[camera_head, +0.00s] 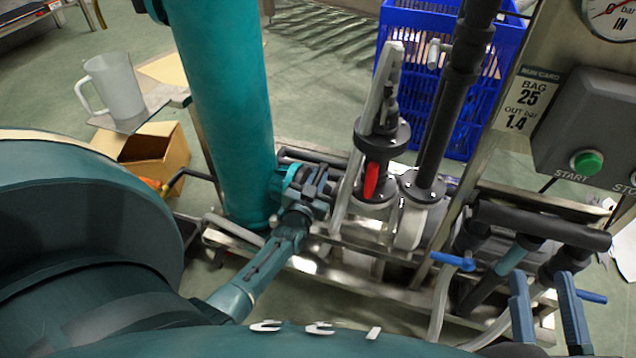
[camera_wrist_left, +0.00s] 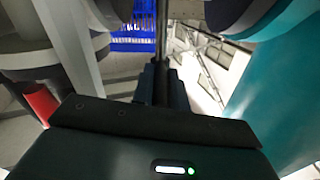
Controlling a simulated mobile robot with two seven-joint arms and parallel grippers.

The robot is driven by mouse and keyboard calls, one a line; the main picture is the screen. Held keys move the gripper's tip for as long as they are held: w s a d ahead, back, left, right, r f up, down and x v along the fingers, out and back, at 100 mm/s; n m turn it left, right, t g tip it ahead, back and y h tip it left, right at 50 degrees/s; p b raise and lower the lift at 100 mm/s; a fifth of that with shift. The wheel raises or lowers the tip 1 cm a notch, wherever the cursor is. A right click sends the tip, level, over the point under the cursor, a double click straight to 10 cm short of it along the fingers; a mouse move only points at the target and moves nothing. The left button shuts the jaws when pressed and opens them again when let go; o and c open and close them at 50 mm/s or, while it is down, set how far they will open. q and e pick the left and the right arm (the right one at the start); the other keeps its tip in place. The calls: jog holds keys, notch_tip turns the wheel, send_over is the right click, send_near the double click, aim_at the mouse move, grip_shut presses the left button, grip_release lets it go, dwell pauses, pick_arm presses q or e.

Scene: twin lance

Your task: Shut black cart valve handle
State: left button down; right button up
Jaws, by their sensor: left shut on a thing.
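My left gripper (camera_head: 322,188) is beside the lower part of the teal column, on its right. In the left wrist view its fingers (camera_wrist_left: 163,75) are shut on a narrow dark bar (camera_wrist_left: 162,45), which appears to be the black cart valve handle. In the head view the fingers and teal pipework largely hide this handle, so its exact angle is hard to tell. My right gripper (camera_head: 543,290) is at the lower right, its two blue fingers apart with nothing between them.
The teal column (camera_head: 225,100) stands close left of my left gripper. A red handle (camera_head: 371,180) on a flanged valve is close right. Blue-handled valves (camera_head: 453,261) are near my right gripper. Behind are a blue crate (camera_head: 400,25), cardboard box (camera_head: 155,150), jug (camera_head: 115,88) and control box (camera_head: 590,125).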

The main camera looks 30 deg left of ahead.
pick_arm(q)
jog(key=shift+d+y, duration=0.1)
jog(key=shift+y, duration=0.2)
dwell(0.4)
jog(key=c, duration=1.4)
grip_release()
jog(key=shift+s, duration=0.1)
